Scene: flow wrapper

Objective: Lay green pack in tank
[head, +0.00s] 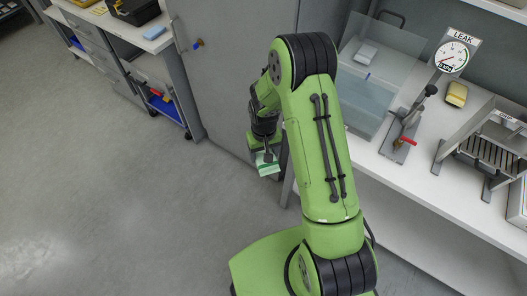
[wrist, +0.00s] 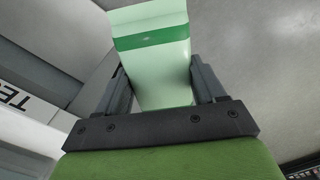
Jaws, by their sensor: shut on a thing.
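The green pack (wrist: 160,65) is pale green with a darker green band, and it sits between the two fingers of my gripper (wrist: 165,88) in the wrist view. My gripper is shut on it. In the head view the pack (head: 267,165) hangs from my gripper (head: 267,154), out over the floor to the left of the white bench. A clear-walled tank (head: 362,108) stands on the bench to the right of my arm, with a small pale block at its back. My arm hides part of the tank's left side.
A dial marked LEAK (head: 452,56) and a clamp stand with a red handle (head: 404,141) are right of the tank. A yellow pack (head: 456,94) lies behind, and a slatted metal rack (head: 490,150) is at far right. A grey cabinet (head: 225,70) stands behind my gripper. The floor at left is clear.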

